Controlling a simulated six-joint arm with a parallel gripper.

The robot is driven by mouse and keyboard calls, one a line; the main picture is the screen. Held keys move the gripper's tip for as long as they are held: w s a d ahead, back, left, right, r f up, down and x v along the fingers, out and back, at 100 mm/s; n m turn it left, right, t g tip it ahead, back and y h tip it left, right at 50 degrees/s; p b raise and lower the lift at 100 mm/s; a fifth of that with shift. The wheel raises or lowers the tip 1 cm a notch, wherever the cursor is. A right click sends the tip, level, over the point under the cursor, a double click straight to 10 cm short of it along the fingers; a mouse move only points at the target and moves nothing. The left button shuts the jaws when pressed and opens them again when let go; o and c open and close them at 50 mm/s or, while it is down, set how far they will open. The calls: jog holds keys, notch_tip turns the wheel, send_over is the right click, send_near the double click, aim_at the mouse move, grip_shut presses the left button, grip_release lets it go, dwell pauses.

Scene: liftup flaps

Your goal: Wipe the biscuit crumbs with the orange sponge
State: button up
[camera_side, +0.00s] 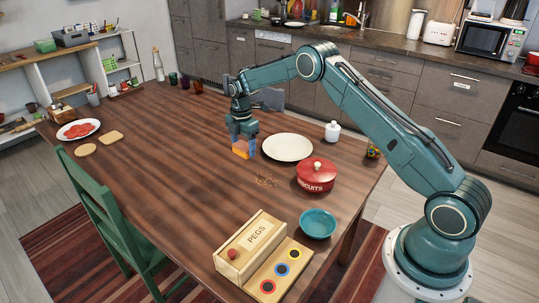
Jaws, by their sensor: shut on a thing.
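The orange sponge (240,151) is a small block at the tabletop, left of the white plate. My gripper (243,141) points down from above and is shut on the sponge. Whether the sponge touches the table is hard to tell. The biscuit crumbs (266,180) are a small tan scatter on the wooden table, in front of the plate and left of the red biscuits pot. The sponge is a little behind and left of the crumbs, apart from them.
The white plate (288,147), red biscuits pot (316,176), teal bowl (318,223) and wooden pegs box (252,246) stand around the crumbs. A white jar (332,131) is behind the pot. The table (170,170) is clear left of the crumbs. A green chair (115,230) stands at the left edge.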

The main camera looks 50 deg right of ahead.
aim_at(250, 171)
jog(key=shift+s+d+f, duration=0.2)
jog(key=shift+d+f, duration=0.2)
jog(key=shift+f, duration=3.95)
jog(key=shift+s+f, duration=0.15)
jog(key=shift+s, duration=0.45)
jog(key=shift+c, duration=0.4)
jog(key=shift+s, duration=5.4)
jog(key=shift+w, duration=6.1)
jog(key=shift+s+d, duration=0.1)
jog(key=shift+d, duration=0.45)
jog(key=shift+s+d, duration=0.15)
jog(key=shift+s, duration=6)
jog(key=shift+w, duration=6.2)
jog(key=shift+r, duration=4.1)
